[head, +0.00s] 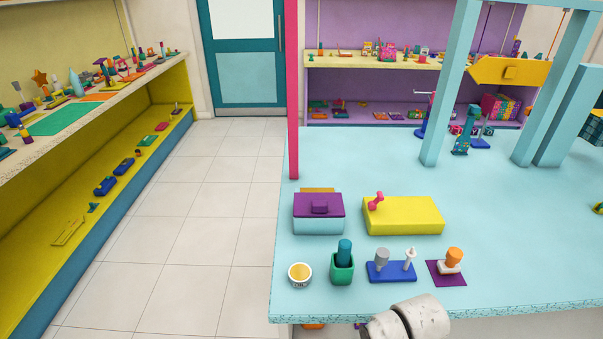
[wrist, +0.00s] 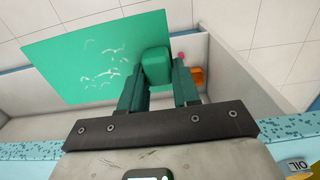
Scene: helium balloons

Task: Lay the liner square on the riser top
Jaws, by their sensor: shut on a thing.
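The liner (wrist: 95,62) is a flat green sheet with pale squiggle marks, seen in the wrist view. A green block (wrist: 155,66) at its right edge sits between my fingers. My gripper (wrist: 158,82) is shut on that block and holds the liner above a pale open bin. A low yellow block (head: 410,218) on the blue table may be the riser; I cannot be sure. A small pink piece (head: 376,202) is on its left end. In the head view only my pale arm shows at the table's front edge; gripper and liner are out of sight.
The pale bin (wrist: 240,70) has an orange thing (wrist: 197,77) inside. The table's right front is clear.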

